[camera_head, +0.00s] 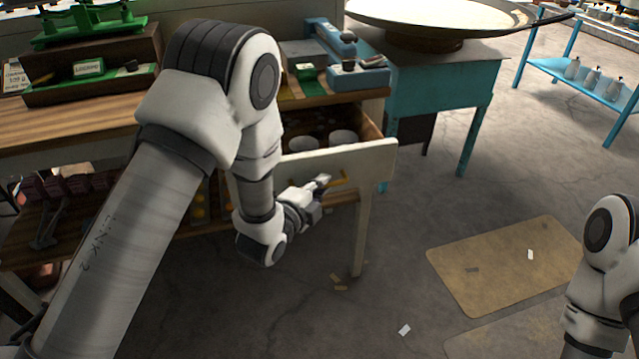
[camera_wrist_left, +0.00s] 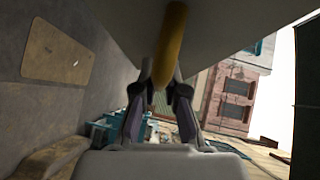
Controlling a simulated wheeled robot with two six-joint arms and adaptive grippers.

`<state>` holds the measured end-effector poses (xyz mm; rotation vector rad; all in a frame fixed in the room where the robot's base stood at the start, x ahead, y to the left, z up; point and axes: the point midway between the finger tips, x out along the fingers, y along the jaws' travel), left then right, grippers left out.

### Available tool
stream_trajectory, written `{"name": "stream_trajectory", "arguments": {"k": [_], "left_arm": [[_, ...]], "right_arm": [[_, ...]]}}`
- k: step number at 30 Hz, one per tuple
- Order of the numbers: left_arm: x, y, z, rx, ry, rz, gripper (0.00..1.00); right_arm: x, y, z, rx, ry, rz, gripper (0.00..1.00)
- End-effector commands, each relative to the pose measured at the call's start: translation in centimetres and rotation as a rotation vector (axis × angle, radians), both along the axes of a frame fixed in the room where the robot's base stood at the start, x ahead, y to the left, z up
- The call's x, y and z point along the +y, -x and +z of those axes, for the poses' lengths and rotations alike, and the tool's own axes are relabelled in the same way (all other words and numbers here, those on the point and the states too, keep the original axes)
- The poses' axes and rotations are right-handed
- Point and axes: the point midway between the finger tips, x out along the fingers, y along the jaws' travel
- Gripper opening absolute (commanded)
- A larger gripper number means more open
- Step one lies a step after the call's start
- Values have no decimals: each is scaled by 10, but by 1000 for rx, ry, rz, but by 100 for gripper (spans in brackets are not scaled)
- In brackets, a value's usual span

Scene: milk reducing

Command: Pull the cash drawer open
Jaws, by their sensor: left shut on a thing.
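The cash drawer (camera_head: 378,153) has a pale front panel and stands pulled out from under the counter, with its inside showing. Two round white cups (camera_head: 343,137) sit in it. Its brass-coloured handle (camera_head: 341,181) is on the front panel, and it also shows as a yellow bar in the left wrist view (camera_wrist_left: 171,40). My left gripper (camera_head: 322,184) is at the handle, and in the left wrist view its two fingers (camera_wrist_left: 160,98) are shut around the bar. My right gripper is out of view; only part of my right arm shows at the lower right.
The wooden counter (camera_head: 70,120) holds a green scale (camera_head: 90,20) and a blue device (camera_head: 350,65). A teal table (camera_head: 440,85) with a wide pan stands behind the drawer. A tan mat (camera_head: 505,265) lies on open floor at right.

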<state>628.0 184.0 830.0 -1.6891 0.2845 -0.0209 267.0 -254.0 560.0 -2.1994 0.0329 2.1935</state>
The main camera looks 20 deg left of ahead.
Motion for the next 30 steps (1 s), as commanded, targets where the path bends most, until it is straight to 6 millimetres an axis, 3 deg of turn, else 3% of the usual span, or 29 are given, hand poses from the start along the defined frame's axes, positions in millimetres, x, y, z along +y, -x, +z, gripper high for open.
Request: {"name": "stream_trajectory", "arguments": {"k": [9, 20, 21, 23, 30], "left_arm": [[-16, 22, 2, -6, -1, 0, 0], [-16, 24, 2, -7, 1, 1, 0], [-16, 24, 2, -7, 1, 1, 18], [-16, 24, 2, -7, 1, 1, 37], [-16, 24, 2, -7, 1, 1, 37]], "right_arm": [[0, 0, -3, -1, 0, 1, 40], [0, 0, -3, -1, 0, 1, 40], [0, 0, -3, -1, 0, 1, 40], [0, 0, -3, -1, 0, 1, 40], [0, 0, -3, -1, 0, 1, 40]]}}
